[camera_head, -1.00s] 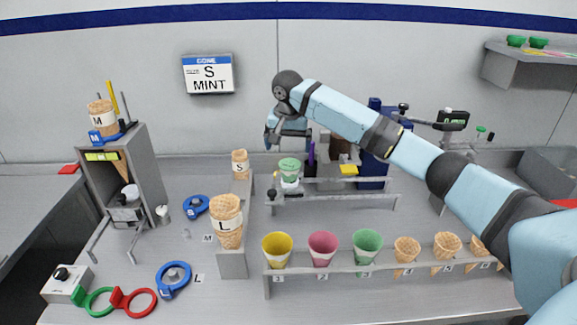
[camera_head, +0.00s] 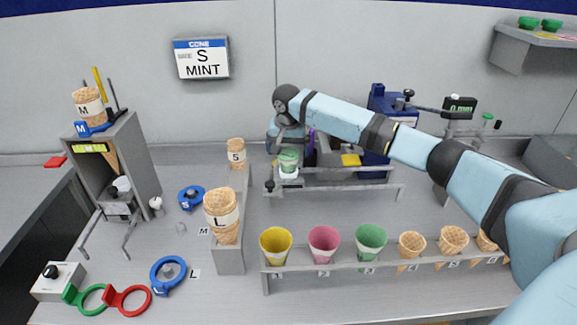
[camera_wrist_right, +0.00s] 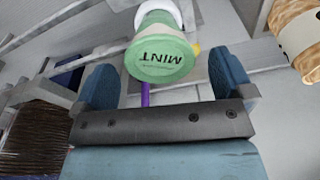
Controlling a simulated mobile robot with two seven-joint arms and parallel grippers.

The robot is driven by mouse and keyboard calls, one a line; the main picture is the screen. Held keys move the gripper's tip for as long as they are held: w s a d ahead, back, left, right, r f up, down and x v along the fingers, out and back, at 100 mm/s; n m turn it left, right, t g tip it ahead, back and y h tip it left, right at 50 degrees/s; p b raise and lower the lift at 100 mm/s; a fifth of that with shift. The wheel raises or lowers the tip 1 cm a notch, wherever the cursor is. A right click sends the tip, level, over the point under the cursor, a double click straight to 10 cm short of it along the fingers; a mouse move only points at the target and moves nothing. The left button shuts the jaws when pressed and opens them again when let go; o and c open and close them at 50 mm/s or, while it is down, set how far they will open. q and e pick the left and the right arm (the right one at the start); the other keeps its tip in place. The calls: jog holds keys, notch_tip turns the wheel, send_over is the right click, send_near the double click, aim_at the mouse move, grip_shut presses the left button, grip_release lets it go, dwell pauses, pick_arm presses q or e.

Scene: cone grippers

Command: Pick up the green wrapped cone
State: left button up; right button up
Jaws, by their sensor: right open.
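The green wrapped cone (camera_head: 288,162), with a flat green top and a white band, stands upright at the left end of the rear grey rack. In the right wrist view its top reads MINT, and the cone (camera_wrist_right: 160,58) lies between and slightly beyond the two blue fingers. My right gripper (camera_head: 287,142) is open just above and behind it, partly in front of its upper edge. The wrist view shows the open gripper (camera_wrist_right: 164,82) with a gap at both sides of the cone. My left gripper is out of view.
The front rack (camera_head: 340,266) holds a yellow, a pink and a green paper cone (camera_head: 370,240) and several waffle cones. A large cone (camera_head: 222,208) and a small cone (camera_head: 236,152) stand left. A blue machine (camera_head: 388,100) stands behind. A sign (camera_head: 201,58) reads S MINT.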

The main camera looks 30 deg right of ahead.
aim_at(289, 173)
jog(key=f, duration=0.4)
jog(key=shift+w+d+f, duration=0.2)
jog(key=shift+d+f, duration=0.05)
jog(key=shift+f, duration=0.15)
jog(key=c, duration=0.8)
jog(key=shift+o, duration=0.2)
